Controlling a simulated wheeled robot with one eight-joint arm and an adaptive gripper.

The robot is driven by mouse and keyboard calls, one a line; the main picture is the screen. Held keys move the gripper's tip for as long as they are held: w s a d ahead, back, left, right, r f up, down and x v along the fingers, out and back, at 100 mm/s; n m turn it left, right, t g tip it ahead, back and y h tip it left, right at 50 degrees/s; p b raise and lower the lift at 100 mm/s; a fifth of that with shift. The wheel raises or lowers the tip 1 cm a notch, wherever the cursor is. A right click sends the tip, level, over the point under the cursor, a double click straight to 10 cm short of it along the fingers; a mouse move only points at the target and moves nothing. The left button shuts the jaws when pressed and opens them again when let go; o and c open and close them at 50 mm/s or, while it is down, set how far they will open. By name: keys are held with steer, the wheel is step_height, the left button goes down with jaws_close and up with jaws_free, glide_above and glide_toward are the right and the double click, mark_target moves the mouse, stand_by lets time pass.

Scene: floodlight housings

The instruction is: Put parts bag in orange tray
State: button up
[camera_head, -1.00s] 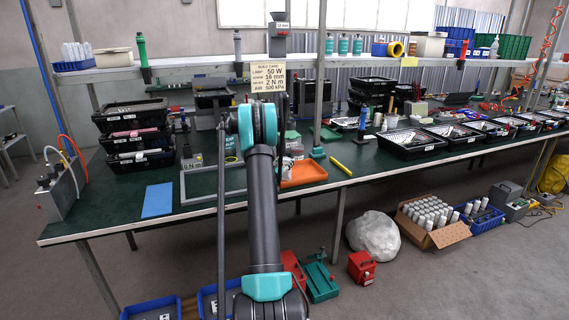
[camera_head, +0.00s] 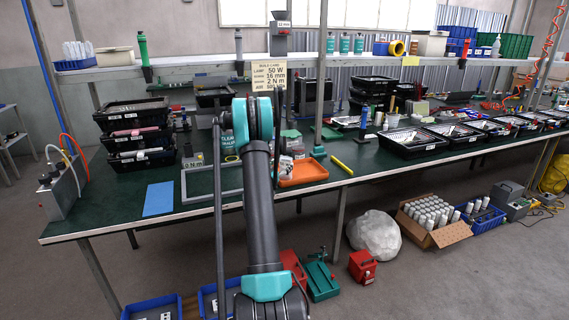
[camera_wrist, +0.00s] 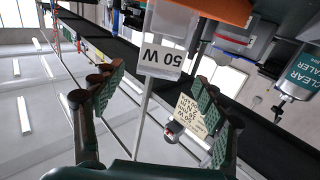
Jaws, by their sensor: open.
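The orange tray (camera_head: 304,172) lies on the green bench, just right of my arm. A small clear item with dark and white parts (camera_head: 286,166), probably the parts bag, shows at the tray's left end, partly behind my arm. In the wrist view, a clear bag (camera_wrist: 172,20) with a white "50 W" label (camera_wrist: 161,61) is near the orange tray's edge (camera_wrist: 215,10). My gripper (camera_wrist: 155,100) is open, with its fingers apart on either side of the label. I cannot tell whether the bag rests fully inside the tray. My arm hides my gripper in the head view.
A blue mat (camera_head: 158,199) and a grey frame (camera_head: 196,189) lie left of the tray. A yellow marker (camera_head: 342,166) lies right of it. Stacked black bins (camera_head: 135,135) stand at the left; black trays (camera_head: 405,142) line the right. A build card (camera_head: 268,77) hangs behind.

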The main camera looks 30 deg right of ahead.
steer(key=s+a+r+n+g+y, duration=0.1)
steer(key=s+a+n+g+y, duration=0.15)
steer(key=s+a, duration=0.7)
steer(key=s+a+r+n+g+y, duration=0.1)
steer(key=s+a+r+y, duration=0.15)
steer(key=s+a, duration=0.65)
steer(key=s+a+f+n+y, duration=0.2)
steer(key=s+a, duration=0.4)
steer(key=a, duration=0.3)
steer(key=s+a+f+n+g+y, duration=0.1)
steer(key=s+a+f+n+y, duration=0.2)
steer(key=s+a, duration=0.4)
steer(key=s+a+f+n+g+y, duration=0.1)
steer(key=s+a+y, duration=0.4)
steer(key=a, duration=0.6)
steer(key=shift+s+f+n, duration=0.7)
steer(key=shift+s+n, duration=0.25)
steer(key=shift+n, duration=0.1)
